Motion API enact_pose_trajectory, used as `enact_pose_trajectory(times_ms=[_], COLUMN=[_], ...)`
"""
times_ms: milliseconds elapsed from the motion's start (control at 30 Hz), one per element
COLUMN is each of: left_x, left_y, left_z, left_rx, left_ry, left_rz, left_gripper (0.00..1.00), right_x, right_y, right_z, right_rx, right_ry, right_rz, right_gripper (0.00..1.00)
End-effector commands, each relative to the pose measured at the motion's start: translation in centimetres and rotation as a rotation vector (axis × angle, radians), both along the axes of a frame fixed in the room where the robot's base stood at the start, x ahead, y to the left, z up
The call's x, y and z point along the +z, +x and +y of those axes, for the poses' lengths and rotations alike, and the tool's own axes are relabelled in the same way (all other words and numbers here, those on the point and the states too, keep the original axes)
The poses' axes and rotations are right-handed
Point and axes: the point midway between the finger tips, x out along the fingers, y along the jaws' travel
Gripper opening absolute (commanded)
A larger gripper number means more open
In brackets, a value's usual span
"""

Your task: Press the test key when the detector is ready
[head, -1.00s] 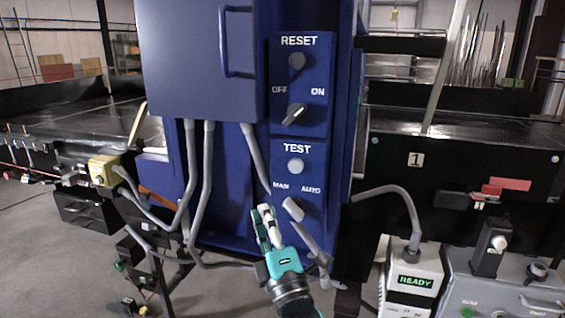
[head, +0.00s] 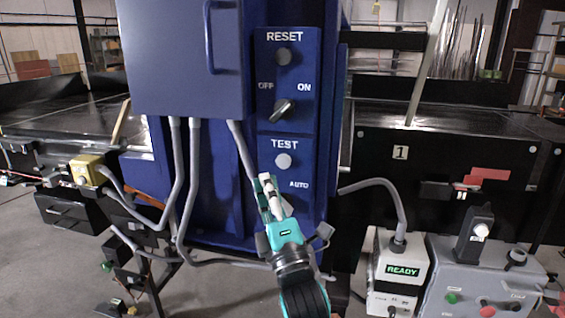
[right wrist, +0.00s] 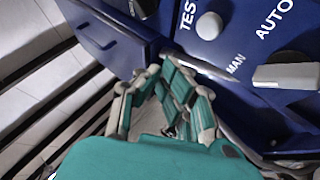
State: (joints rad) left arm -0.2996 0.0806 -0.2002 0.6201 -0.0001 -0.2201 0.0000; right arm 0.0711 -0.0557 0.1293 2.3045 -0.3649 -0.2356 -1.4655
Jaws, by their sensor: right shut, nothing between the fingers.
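The test key is a round pale grey button (head: 283,161) under the word TEST on the blue control panel. It also shows at the top of the right wrist view (right wrist: 209,26). My right gripper (head: 268,184) is shut and empty, a little below and left of the button in the head view and apart from it in the right wrist view. It hides the MAN/AUTO switch in the head view; that switch (right wrist: 287,72) shows in the right wrist view. The detector box (head: 402,271) at the lower right has a lit green READY display. My left gripper is not in view.
Above TEST are a dark RESET button (head: 283,56) and an OFF/ON switch (head: 283,109). A blue cabinet (head: 180,60) with a handle juts out at the left, with grey conduits (head: 193,190) below. A grey control box (head: 470,280) stands at the lower right.

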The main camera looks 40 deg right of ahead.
Motion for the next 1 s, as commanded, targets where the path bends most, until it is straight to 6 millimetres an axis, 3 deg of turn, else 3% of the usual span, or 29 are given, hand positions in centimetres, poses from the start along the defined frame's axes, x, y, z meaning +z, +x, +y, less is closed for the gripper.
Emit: enact_pose_trajectory(times_ms=[200,433,1000], left_x=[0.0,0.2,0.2], left_y=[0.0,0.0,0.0], left_z=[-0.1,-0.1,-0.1], left_rx=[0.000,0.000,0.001], left_ry=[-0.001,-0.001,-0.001], left_rz=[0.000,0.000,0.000], left_gripper=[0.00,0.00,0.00], right_x=[0.1,0.0,0.0], right_y=[2.1,3.5,3.8], right_z=[-2.4,-3.9,-4.4], right_rx=[-0.001,0.000,0.001], right_ry=[-0.002,-0.002,0.000], right_rz=[0.000,0.000,0.000], right_gripper=[0.00,0.00,0.00])
